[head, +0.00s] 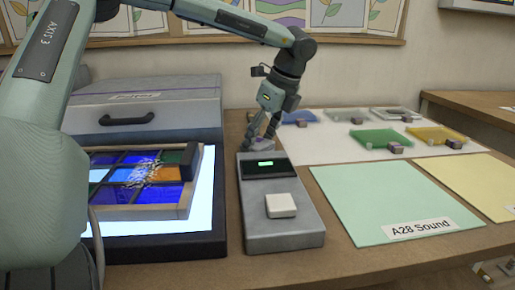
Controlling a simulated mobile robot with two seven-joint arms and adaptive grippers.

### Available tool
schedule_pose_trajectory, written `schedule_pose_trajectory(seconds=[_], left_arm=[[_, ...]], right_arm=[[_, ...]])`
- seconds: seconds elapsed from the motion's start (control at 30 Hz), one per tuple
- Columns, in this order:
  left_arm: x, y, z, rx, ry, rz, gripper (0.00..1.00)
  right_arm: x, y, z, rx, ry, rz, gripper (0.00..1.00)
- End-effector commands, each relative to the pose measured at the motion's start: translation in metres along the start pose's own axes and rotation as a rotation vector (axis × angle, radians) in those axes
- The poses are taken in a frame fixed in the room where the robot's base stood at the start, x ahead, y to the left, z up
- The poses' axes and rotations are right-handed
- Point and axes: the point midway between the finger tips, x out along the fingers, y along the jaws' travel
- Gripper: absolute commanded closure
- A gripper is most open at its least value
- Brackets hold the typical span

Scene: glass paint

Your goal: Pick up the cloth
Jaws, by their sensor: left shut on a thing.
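My left gripper (260,139) reaches in over the back end of the grey instrument box, fingers pointing down. It is shut on a small greyish-lavender bundle that looks like the cloth (263,145). The fingers partly cover the bundle, and I cannot tell whether it still touches the surface beneath. My right gripper is not in view.
The grey box (255,228) has a lit display and a white block (281,205). At left, a framed coloured glass panel (140,211) lies on a light table before a grey case (165,97). At right are glass pieces (381,138) and a green sheet (365,195).

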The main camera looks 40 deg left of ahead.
Motion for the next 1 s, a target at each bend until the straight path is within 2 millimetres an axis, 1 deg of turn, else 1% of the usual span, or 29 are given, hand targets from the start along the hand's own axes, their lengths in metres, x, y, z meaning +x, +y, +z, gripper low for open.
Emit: schedule_pose_trajectory(seconds=[0.03, 0.07, 0.23, 0.33, 0.47, 0.5, 0.7, 0.8, 1.0], left_arm=[[0.0, 0.0, 0.0, 0.0, 0.0, 0.0, 0.69], [0.0, 0.0, 0.0, 0.0, 0.0, 0.0, 0.73], [-0.001, 0.0, 0.001, 0.0, -0.001, -0.001, 0.73], [-0.008, -0.001, 0.003, -0.001, -0.001, -0.003, 0.73], [-0.03, -0.001, 0.012, -0.003, -0.002, -0.006, 0.73], [-0.038, -0.001, 0.016, -0.002, -0.003, -0.006, 0.73], [-0.073, -0.001, 0.03, -0.002, -0.002, -0.004, 0.73], [-0.085, -0.001, 0.035, -0.002, -0.002, -0.002, 0.73], [-0.093, 0.0, 0.038, 0.0, 0.0, 0.0, 0.73]], right_arm=[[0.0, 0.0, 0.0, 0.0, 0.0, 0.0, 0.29], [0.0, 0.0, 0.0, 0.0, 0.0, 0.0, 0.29], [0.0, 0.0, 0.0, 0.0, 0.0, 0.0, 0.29], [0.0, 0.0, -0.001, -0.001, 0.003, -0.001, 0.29], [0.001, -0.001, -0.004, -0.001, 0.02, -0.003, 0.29], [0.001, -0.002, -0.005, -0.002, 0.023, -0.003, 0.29], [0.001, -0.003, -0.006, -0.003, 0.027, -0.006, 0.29], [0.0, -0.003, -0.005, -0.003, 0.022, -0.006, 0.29], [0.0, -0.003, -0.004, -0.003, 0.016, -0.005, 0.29]])
